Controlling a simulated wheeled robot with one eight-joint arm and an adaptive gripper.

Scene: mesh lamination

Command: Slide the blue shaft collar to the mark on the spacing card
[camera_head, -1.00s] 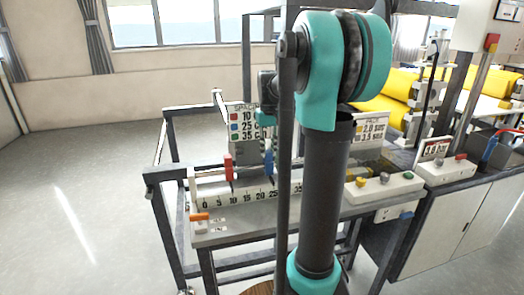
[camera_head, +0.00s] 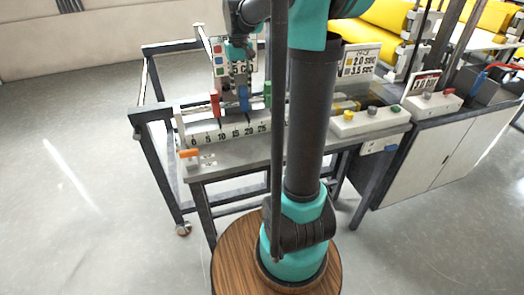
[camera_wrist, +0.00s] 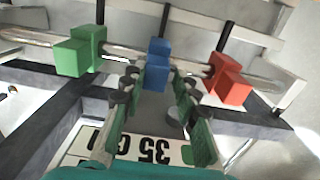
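The blue shaft collar (camera_head: 243,99) sits on the rod between the red and green collars, above the numbered scale. It also shows in the wrist view (camera_wrist: 157,66). My gripper (camera_head: 240,80) is above the blue collar, pointing down. In the wrist view its fingers (camera_wrist: 157,82) are spread, with the blue collar at or just beyond their tips; contact is not clear. The spacing card (camera_head: 219,68) stands behind the rod. My gripper hides much of it; part of its 35 line shows upside down in the wrist view (camera_wrist: 150,149).
The red collar (camera_head: 214,103) is left of the blue one, and the green collar (camera_head: 267,95) is close on its right. The numbered scale (camera_head: 205,135) runs below the rod. A button box (camera_head: 368,120) and another station stand to the right. Open floor lies left.

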